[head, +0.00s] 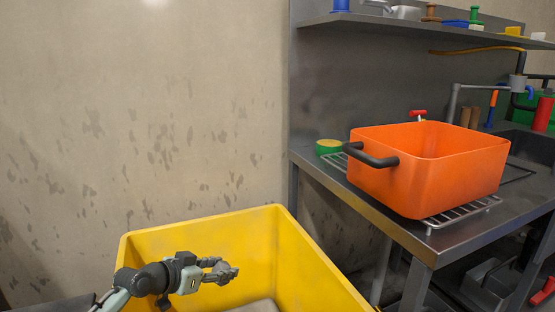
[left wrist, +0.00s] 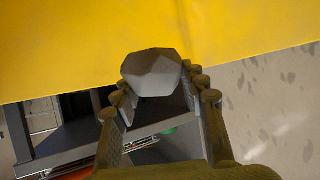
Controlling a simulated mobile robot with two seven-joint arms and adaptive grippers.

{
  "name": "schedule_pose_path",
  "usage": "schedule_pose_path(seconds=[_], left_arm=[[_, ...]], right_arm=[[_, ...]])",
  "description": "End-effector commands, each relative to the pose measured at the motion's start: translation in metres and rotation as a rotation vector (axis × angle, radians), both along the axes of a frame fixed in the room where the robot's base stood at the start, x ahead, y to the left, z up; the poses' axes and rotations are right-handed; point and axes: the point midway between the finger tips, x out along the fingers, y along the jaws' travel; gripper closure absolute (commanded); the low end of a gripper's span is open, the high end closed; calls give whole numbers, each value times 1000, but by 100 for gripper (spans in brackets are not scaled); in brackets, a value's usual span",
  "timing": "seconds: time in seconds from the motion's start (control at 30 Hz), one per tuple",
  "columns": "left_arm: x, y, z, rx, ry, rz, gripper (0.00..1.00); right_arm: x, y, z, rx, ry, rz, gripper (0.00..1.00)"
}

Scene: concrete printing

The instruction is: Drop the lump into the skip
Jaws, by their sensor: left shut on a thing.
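The lump (left wrist: 152,72) is a grey, faceted, stone-like piece. My left gripper (left wrist: 162,92) is shut on it, with a finger on each side, in the left wrist view. In the head view my left gripper (head: 212,268) holds the lump (head: 226,273) over the opening of the skip. The skip is a large yellow open box (head: 320,268) at the bottom middle. Its yellow wall also fills the top of the left wrist view (left wrist: 60,45). My right gripper is in neither view.
A steel bench (head: 400,232) stands right of the skip. On it an orange tub (head: 430,180) with a dark handle rests on a wire rack (head: 465,214). A stained wall (head: 150,120) is behind the skip. A grey patch (head: 258,307) shows low inside the skip.

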Motion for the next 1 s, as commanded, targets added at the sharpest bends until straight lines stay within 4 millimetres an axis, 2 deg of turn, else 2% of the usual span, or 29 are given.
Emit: schedule_pose_path(seconds=[0.03,0.07,0.23,0.53,0.67,1.0], left_arm=[[0,0,1,-1,-2,0,100],[0,0,1,-1,-2,0,55],[0,0,1,-1,-2,0,34],[-1,1,0,1,1,0,33],[-8,6,4,2,-1,0,33],[-57,42,37,5,0,0,33]], right_arm=[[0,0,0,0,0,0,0],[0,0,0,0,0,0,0],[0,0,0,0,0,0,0],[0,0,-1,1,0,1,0],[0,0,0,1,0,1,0],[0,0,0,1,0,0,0]])
